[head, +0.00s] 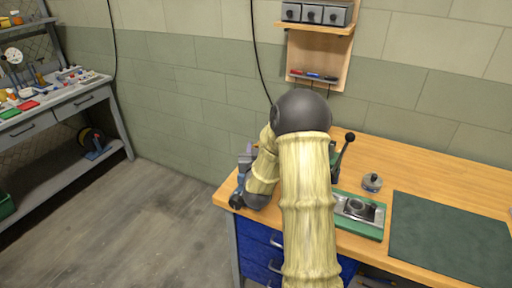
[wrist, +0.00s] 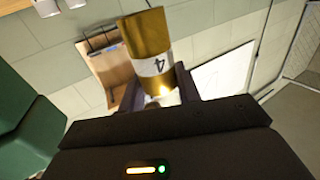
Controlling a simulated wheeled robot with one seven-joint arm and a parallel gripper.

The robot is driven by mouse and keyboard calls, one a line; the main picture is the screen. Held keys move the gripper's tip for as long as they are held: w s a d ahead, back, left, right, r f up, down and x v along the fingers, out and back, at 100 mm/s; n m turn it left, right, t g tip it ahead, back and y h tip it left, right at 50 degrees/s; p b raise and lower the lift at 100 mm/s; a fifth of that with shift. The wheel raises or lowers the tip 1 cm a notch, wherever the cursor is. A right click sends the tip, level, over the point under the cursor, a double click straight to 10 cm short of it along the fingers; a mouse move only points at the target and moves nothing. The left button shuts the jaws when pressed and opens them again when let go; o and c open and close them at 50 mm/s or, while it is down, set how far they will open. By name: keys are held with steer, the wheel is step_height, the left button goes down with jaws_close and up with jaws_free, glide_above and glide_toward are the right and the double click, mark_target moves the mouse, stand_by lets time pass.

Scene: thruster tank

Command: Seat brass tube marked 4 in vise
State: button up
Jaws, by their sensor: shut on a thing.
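The brass tube (wrist: 147,35) shows in the wrist view with a white band marked 4. My gripper (wrist: 158,90) is shut on it, with one dark finger on each side, and the tube stands out beyond the fingertips. In the head view my arm hides the tube. A grey and blue device (head: 244,166) at the bench's left end, partly behind my arm, looks like the vise. Its jaws cannot be made out, and I cannot tell how far the tube is from it.
The wooden bench (head: 440,165) carries a green-based metal fixture (head: 372,230), a small round grey part (head: 372,183), a black-knobbed lever (head: 344,152) and a bare dark green mat (head: 450,240). A dark green block (wrist: 25,120) fills the wrist view's left side. Another workbench (head: 60,105) stands far left.

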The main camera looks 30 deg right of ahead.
steer(key=shift+w+f, duration=0.1)
steer(key=shift+f, duration=0.05)
steer(key=shift+f+b, duration=1.05)
steer(key=shift+f, duration=0.95)
steer(key=shift+f+b, duration=1.2)
steer(key=shift+b, duration=0.05)
steer(key=o, duration=1.1)
